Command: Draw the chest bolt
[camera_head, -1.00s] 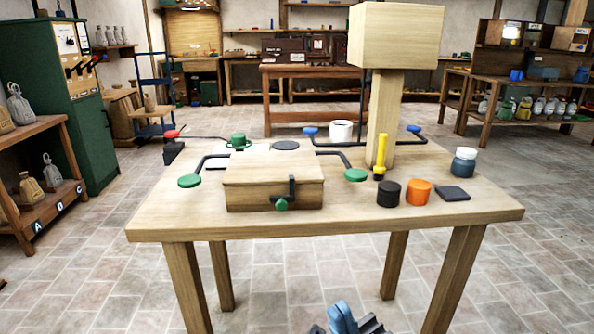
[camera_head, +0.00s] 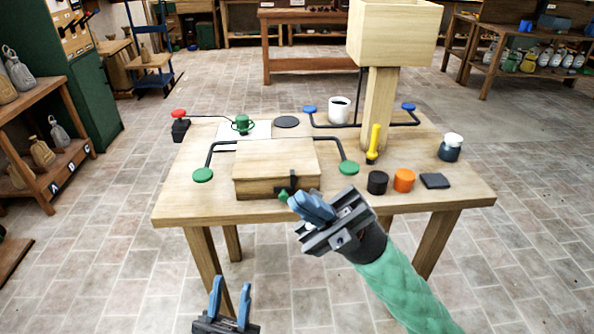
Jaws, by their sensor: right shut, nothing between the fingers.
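The wooden chest (camera_head: 262,183) sits near the front edge of the wooden table (camera_head: 200,210), its lid down. The black bolt (camera_head: 292,183) is on its front, right of the middle, with a small green knob (camera_head: 283,196) at its lower end. My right gripper (camera_head: 300,204) is in front of the table edge, its blue fingers together and empty, with the tips close to the knob. Whether they touch it I cannot tell. My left gripper (camera_head: 230,292) is low at the bottom, in front of the table, fingers apart and empty.
Green-ended black levers (camera_head: 203,174) flank the chest. A wooden post (camera_head: 380,110) carries a block above the table. A yellow-handled tool (camera_head: 374,142), black cup (camera_head: 377,182), orange cup (camera_head: 404,180), black pad (camera_head: 435,181) and jar (camera_head: 450,148) stand at the right.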

